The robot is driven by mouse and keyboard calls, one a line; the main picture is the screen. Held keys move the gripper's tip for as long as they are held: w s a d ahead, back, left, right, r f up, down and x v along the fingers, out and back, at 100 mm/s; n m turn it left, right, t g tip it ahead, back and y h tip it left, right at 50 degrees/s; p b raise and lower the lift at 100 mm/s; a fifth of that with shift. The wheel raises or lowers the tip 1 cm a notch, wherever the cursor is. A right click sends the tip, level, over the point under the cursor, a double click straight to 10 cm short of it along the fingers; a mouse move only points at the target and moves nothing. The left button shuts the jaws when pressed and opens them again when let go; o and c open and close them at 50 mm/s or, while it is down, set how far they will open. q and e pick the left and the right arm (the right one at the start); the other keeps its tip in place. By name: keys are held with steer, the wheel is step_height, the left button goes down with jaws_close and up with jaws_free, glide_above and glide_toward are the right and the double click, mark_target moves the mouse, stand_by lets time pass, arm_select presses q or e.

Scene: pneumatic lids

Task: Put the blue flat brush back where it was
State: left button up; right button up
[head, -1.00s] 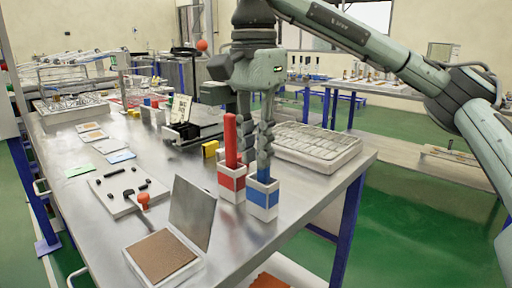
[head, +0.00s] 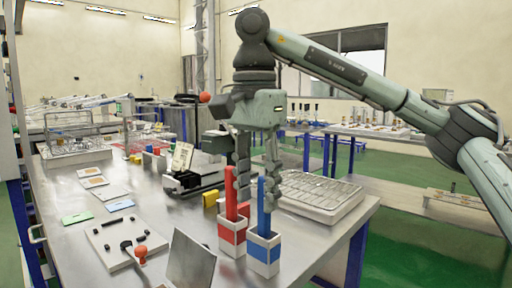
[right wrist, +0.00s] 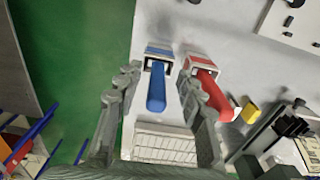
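The blue flat brush (head: 261,208) stands handle up in the white holder with a blue band (head: 263,255). The red brush (head: 231,205) stands in the white holder with a red band (head: 232,236) just left of it. My right gripper (head: 256,200) is over the holders, pointing down, fingers apart. In the right wrist view the blue handle (right wrist: 157,88) lies between the spread fingers (right wrist: 157,90), with gaps on both sides. One finger is between the blue and red handles (right wrist: 212,95). The bristles are hidden inside the holders. My left gripper is out of view.
A ribbed white tray (head: 318,193) lies behind and right of the holders. A yellow block (head: 210,200) and a black device (head: 190,182) stand behind left. A hinged lid (head: 190,262) stands up at the front. A board with an orange knob (head: 140,252) lies left.

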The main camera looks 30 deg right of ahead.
step_height(320, 180, up, 10)
steer(key=shift+f, duration=0.15)
